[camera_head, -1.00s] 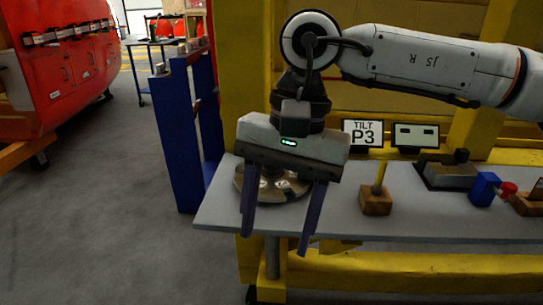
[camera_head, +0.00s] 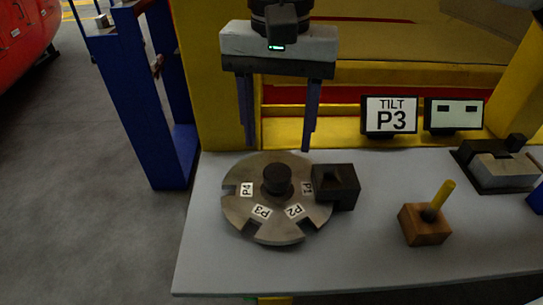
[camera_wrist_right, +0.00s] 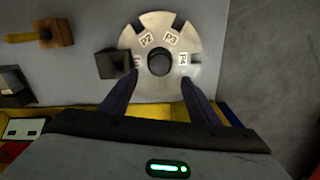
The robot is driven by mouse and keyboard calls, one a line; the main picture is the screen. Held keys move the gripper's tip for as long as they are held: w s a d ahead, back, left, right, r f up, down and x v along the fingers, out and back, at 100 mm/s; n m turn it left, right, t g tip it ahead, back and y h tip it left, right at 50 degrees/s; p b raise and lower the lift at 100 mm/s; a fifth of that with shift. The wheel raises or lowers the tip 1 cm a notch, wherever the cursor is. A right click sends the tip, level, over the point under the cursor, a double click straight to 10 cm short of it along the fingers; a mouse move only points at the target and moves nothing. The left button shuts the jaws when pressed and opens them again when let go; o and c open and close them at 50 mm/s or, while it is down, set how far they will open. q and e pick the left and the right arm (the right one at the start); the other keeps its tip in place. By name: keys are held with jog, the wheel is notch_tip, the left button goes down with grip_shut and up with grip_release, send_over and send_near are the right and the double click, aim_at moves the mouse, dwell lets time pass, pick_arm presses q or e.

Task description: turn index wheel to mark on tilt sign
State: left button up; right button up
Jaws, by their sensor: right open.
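The index wheel (camera_head: 240,208) is a round metal disc with rim notches, a dark centre knob (camera_head: 277,179) and labels P1, P2, P3 and P4. It lies on the grey table; P1 is beside the black block (camera_head: 336,186) at its right. The tilt sign (camera_head: 390,116) reads "TILT P3". My right gripper (camera_head: 278,146) is open and empty, fingers pointing down, above and behind the wheel. In the right wrist view the wheel (camera_wrist_right: 150,24) and knob (camera_wrist_right: 160,62) show ahead of the spread fingers (camera_wrist_right: 155,85). My left gripper is not in view.
A wooden block with a yellow lever (camera_head: 425,224) stands right of the wheel. A second sign (camera_head: 455,113) and a grey metal fixture (camera_head: 503,168) are at the back right. A yellow post (camera_head: 222,110) rises behind the wheel. The table's front is clear.

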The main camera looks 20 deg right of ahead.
aim_at(278, 170)
jog(key=f, duration=0.8)
jog(key=shift+s+f, duration=0.15)
jog(key=shift+s, duration=0.05)
jog(key=shift+f, duration=0.3)
grip_shut()
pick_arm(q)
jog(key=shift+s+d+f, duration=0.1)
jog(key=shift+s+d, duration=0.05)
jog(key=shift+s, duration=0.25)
